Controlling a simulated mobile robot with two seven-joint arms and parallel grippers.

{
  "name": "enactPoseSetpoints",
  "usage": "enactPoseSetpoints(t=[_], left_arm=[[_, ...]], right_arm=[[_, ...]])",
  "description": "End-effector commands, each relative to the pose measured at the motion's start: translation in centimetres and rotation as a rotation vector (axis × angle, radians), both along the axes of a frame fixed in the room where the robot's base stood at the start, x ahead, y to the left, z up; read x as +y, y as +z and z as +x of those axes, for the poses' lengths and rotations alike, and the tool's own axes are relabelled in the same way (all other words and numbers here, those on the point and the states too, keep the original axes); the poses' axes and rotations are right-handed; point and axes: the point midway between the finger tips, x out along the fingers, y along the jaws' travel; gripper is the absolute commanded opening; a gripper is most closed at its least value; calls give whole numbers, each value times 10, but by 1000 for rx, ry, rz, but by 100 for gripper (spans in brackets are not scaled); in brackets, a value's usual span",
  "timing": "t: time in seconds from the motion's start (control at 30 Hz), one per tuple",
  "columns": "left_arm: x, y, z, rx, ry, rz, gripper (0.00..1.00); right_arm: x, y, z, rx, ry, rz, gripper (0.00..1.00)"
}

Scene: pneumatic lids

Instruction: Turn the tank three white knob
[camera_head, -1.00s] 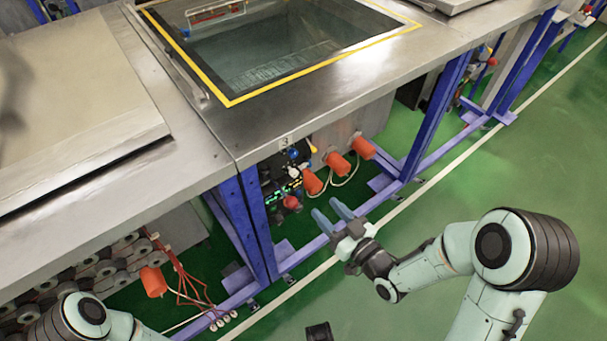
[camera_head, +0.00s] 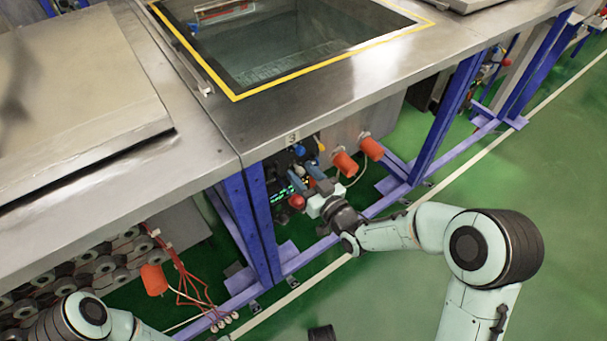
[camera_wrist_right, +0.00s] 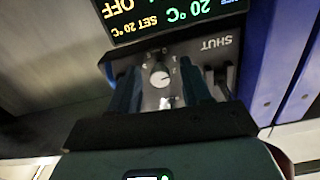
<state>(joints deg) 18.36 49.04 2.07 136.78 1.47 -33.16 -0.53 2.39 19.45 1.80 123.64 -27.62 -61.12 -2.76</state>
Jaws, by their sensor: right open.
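The white knob (camera_wrist_right: 160,78) shows in the right wrist view as a small round dial on a dark control panel, with a display above it. In the head view the knob is too small or hidden to make out; the tank three control panel (camera_head: 280,194) sits under the table edge, below the label 3. My right gripper (camera_head: 303,176) is open and points at the panel. In the right wrist view its two fingers (camera_wrist_right: 158,66) lie to either side of the knob, with visible gaps. I cannot tell contact with the panel.
A red knob (camera_head: 296,201) sits by the panel. Orange plugs (camera_head: 345,164) are to its right. Blue table legs (camera_head: 262,225) stand left of the panel. The steel tabletop (camera_head: 225,125) overhangs above. The green floor (camera_head: 540,170) is clear at right.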

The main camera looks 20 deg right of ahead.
Motion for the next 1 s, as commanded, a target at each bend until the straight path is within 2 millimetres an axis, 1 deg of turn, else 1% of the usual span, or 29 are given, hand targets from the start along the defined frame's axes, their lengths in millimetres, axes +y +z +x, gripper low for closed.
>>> enactPoseSetpoints(t=[0.27,0.3,0.37,0.4,0.43,0.77,1.0], left_arm=[[0,0,0,-2,1,1,0],[0,0,0,-2,1,1,0],[0,0,0,-2,1,1,0],[0,0,0,-2,1,1,0],[0,0,0,-2,1,1,0],[1,-2,2,-6,2,3,0],[5,-8,10,-26,10,13,0]], right_arm=[[1,0,1,0,0,0,48],[1,0,1,0,0,0,35],[0,0,1,0,0,0,16],[0,0,1,0,0,0,2],[0,0,1,0,0,0,0],[0,0,1,10,0,28,0],[0,-1,1,51,0,144,0]])
